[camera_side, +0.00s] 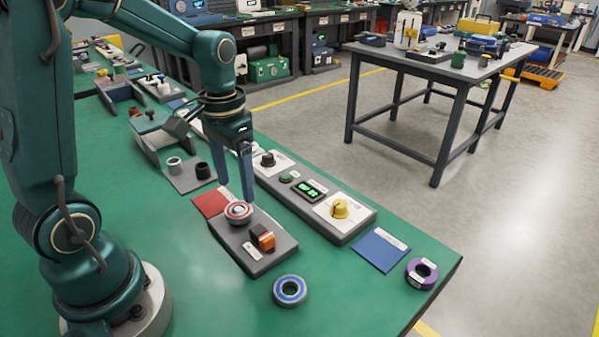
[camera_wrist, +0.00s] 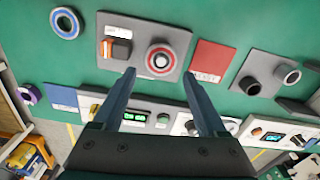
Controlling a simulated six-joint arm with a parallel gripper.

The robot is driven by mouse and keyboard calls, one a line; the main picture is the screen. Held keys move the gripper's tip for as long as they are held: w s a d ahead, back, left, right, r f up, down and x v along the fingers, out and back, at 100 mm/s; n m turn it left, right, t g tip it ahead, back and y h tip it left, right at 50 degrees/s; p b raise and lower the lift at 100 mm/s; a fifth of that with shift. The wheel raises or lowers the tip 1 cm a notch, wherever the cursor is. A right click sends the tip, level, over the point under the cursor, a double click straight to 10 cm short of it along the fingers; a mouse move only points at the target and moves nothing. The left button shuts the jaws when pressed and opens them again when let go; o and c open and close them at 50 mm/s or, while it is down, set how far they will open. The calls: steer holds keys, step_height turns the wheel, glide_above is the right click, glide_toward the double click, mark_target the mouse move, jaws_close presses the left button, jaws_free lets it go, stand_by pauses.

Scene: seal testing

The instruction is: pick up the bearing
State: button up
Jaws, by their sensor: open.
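A bearing with a red ring (camera_side: 239,210) sits on a grey fixture block (camera_side: 233,240), beside an orange and black switch (camera_side: 262,238). In the wrist view, the red-ringed bearing (camera_wrist: 160,62) lies just beyond and between my fingertips. My gripper (camera_side: 236,188) points down above that bearing, open and empty; its two fingers also show in the wrist view (camera_wrist: 159,75). A second bearing with a blue ring (camera_side: 278,291) lies flat on the green bench in front of the block; it is at the upper left in the wrist view (camera_wrist: 57,24).
A long grey control panel (camera_side: 352,231) with knobs and a green display stands right behind the block. A red card (camera_side: 210,202), a blue card (camera_side: 378,250) and a purple ring (camera_side: 411,276) lie nearby. The green bench is clear around the blue-ringed bearing.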

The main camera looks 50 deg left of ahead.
mark_target(238, 208)
steer(key=shift+s+f, duration=0.1)
steer(key=shift+f, duration=2.5)
jaws_close()
